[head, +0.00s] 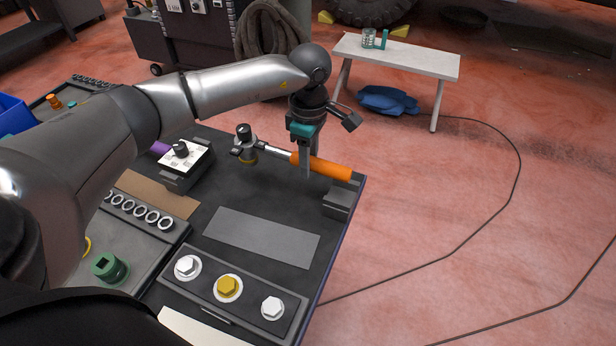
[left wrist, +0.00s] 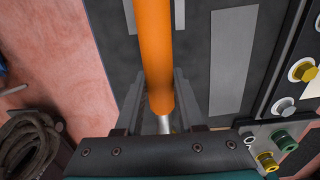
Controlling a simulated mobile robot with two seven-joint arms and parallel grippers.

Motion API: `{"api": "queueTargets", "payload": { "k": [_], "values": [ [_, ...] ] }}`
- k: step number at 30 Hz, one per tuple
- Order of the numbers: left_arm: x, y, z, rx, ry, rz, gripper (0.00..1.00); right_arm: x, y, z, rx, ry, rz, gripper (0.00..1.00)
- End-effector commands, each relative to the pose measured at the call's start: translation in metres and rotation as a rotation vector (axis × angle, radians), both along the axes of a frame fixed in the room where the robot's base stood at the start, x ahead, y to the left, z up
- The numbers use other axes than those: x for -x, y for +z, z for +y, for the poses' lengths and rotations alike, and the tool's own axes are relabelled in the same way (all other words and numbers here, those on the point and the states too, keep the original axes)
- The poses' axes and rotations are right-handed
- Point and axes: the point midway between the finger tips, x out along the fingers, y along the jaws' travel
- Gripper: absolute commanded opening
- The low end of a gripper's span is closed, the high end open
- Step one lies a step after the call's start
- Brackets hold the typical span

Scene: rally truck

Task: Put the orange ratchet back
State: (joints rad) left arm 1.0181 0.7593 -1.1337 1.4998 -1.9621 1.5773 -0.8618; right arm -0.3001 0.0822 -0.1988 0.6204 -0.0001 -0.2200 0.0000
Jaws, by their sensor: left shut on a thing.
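The ratchet has an orange handle (head: 325,168) and a silver shaft. It lies roughly level across the far right part of the dark bench top (head: 222,190). My left gripper (head: 306,168) comes down from above and is shut on the handle near the shaft. In the left wrist view the orange handle (left wrist: 153,45) runs between the two fingers (left wrist: 158,105), with the silver shaft at the near end. The handle's free end is above or against a dark block (head: 342,199) at the bench edge; I cannot tell whether it touches. My right gripper is out of view.
A dark upright tool with a yellow ring (head: 246,145) stands by the ratchet's head end. A grey strip (head: 262,236) and a panel of bolts (head: 228,288) lie nearer. A white dial box (head: 184,158) is left. A white bench (head: 400,56) stands beyond open floor.

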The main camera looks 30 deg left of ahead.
Motion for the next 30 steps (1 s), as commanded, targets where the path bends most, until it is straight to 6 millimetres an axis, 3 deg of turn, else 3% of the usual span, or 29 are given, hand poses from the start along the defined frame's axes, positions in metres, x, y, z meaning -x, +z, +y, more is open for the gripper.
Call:
{"api": "queueTargets", "payload": {
  "k": [8, 15, 21, 22, 30],
  "values": [
    [-0.001, -0.02, 0.0, 0.0, 0.0, -0.003, 0.0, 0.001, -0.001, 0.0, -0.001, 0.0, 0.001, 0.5],
    [-0.001, -0.051, 0.0, 0.0, 0.001, -0.002, 0.0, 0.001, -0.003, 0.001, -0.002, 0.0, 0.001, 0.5],
    [-0.001, -0.053, 0.0, 0.0, 0.0, -0.003, 0.0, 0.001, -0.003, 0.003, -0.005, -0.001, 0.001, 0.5],
    [0.0, -0.055, 0.0, -0.001, 0.0, 0.0, 0.39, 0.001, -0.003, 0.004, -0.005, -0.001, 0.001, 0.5],
    [0.0, -0.054, 0.0, -0.001, 0.0, -0.001, 0.68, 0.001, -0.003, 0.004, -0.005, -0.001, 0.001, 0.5]
  ]
}}
